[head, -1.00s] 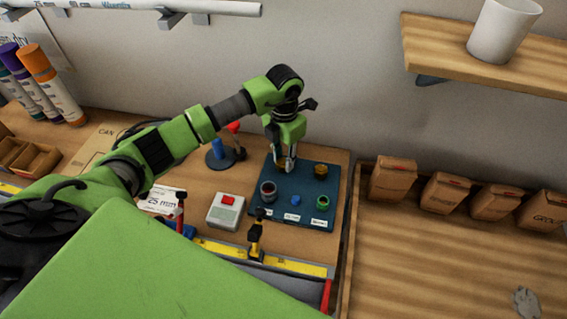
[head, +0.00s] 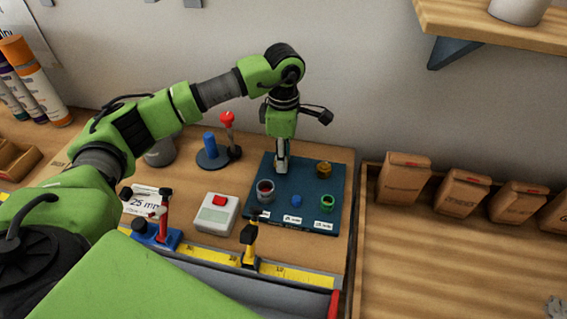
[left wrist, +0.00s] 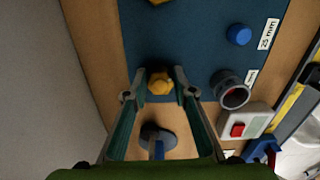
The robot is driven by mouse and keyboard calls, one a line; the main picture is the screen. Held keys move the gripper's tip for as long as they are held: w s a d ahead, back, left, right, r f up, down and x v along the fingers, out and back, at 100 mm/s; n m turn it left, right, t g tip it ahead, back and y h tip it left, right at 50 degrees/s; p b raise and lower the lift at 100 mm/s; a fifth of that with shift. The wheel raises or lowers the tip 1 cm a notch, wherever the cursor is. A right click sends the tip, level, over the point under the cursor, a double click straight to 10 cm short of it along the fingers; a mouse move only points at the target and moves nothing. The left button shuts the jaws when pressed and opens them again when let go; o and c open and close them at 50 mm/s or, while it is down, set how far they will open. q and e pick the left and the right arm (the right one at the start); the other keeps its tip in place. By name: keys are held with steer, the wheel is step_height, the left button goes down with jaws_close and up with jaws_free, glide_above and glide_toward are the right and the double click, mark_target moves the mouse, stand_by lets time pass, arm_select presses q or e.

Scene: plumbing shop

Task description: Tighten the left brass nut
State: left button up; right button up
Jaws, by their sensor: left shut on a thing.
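The left brass nut (left wrist: 160,84) sits on the dark blue board (left wrist: 190,45), near its edge. My left gripper (head: 281,170) points straight down onto the board's back left part. In the left wrist view its two fingers (left wrist: 159,82) stand on either side of the nut and are shut on it. In the head view the fingers hide this nut. Another brass nut (head: 323,168) stands at the board's back right, apart from my gripper; its edge shows in the left wrist view (left wrist: 158,2). My right gripper is not in view.
The board also bears a grey cup-like fitting (head: 265,191), a blue knob (head: 296,201) and a green ring (head: 328,202). Left of it are a blue post on a round base (head: 210,147), a red-tipped lever (head: 228,120) and a red-button box (head: 214,212). Paper bags (head: 404,179) stand right.

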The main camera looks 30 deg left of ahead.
arm_select(q)
steer(key=m+b, duration=0.3)
steer(key=m, duration=0.1)
steer(key=shift+f, duration=0.1)
steer(key=shift+s+m+b, duration=0.15)
steer(key=shift+m+b, duration=0.5)
steer(key=shift+m, duration=0.65)
steer(key=shift+r, duration=0.2)
steer(key=o, duration=1.1)
step_height(320, 180, up, 12)
